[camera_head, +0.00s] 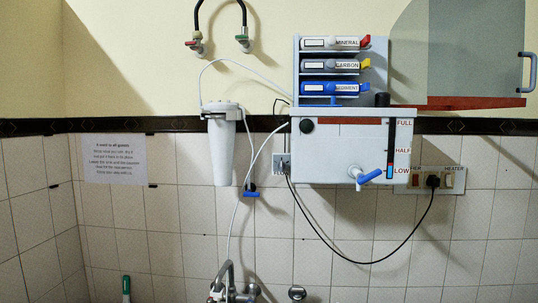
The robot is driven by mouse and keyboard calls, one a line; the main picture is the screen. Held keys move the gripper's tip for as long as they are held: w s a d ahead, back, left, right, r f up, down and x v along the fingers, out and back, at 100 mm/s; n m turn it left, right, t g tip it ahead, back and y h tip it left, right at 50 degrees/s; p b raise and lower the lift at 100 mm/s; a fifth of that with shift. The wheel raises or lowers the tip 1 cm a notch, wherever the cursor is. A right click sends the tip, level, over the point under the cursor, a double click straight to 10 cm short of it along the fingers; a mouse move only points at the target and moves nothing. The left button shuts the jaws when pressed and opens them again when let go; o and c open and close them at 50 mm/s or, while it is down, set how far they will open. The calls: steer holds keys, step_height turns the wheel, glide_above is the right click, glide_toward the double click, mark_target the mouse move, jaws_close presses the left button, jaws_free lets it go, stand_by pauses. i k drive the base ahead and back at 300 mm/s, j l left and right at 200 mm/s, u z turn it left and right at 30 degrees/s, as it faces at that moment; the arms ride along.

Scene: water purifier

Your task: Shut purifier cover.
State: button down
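The water purifier (345,150) is a pale grey box mounted on the wall right of the middle. Its upper part is open and shows stacked filter cartridges labelled mineral (335,43), carbon (335,65) and sediment (335,88). The cover (460,48) is a greyish see-through panel with a red strip along its bottom. It stands swung open to the right of the cartridges. Its blue-grey handle (533,72) is at the far right edge of the picture. My gripper is not in view.
A tap with a blue lever (368,176) sticks out from the purifier's front. A white filter canister (222,155) hangs to the left, with hoses and a black cable nearby. A sink faucet (228,285) is below. The space before the cover looks clear.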

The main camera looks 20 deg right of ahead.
mark_target(447, 103)
steer(key=k+l+z, duration=0.2)
steer(key=l, duration=0.4)
steer(key=l+z, duration=0.2)
steer(key=l, duration=0.4)
steer(key=k+u, duration=0.45)
steer(key=i+l+z, duration=0.1)
steer(key=i+z, duration=0.35)
